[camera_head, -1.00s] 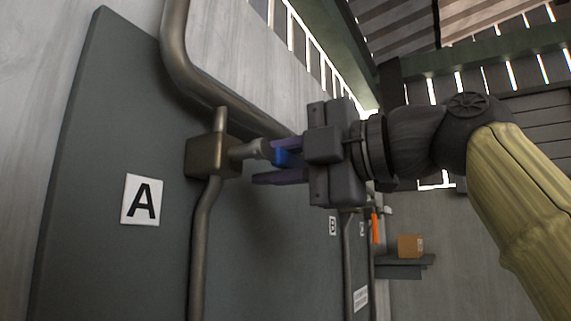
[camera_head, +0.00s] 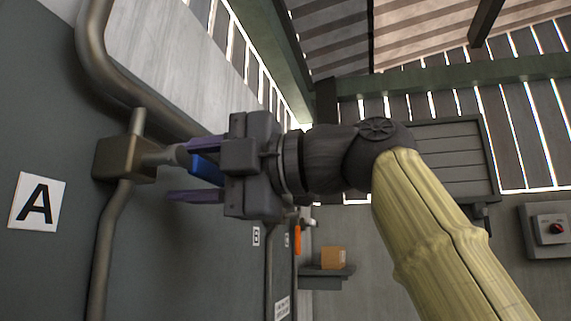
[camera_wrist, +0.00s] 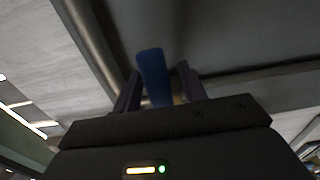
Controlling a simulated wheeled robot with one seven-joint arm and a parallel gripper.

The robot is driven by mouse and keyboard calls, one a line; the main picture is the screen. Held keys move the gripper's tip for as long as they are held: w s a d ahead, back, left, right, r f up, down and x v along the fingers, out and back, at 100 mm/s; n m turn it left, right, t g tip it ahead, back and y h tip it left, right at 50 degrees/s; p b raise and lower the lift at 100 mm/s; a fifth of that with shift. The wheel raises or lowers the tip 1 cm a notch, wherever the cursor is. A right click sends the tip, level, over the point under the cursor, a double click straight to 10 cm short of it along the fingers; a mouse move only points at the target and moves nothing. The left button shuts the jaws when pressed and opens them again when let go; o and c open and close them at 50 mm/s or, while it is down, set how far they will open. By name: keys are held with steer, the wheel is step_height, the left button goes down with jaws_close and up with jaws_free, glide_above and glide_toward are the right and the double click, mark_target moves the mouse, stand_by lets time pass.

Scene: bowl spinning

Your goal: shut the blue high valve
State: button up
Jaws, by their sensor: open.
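The blue valve handle (camera_head: 207,168) sits on a brass-coloured valve body (camera_head: 124,159) on a pipe beside the label A. My gripper (camera_head: 190,170) is open, with its purple fingers reaching toward the valve from the right. In the head view the blue handle shows between the fingers, close to the upper one. In the wrist view the blue handle (camera_wrist: 153,76) stands between the two fingers, nearer the left one. Whether a finger touches it, I cannot tell. Part of the handle is hidden behind my gripper in the head view.
A dark panel with label A (camera_head: 36,202) lies behind the pipe. An orange handle (camera_head: 298,241) and a cardboard box (camera_head: 333,258) on a shelf are farther back. A control box with a red knob (camera_head: 545,230) is on the right wall.

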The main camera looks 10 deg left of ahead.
steer(key=s+d+b, duration=0.1)
steer(key=s+d, duration=0.1)
steer(key=d, duration=1.5)
steer(key=shift+s, duration=0.25)
steer(key=shift+d, duration=0.1)
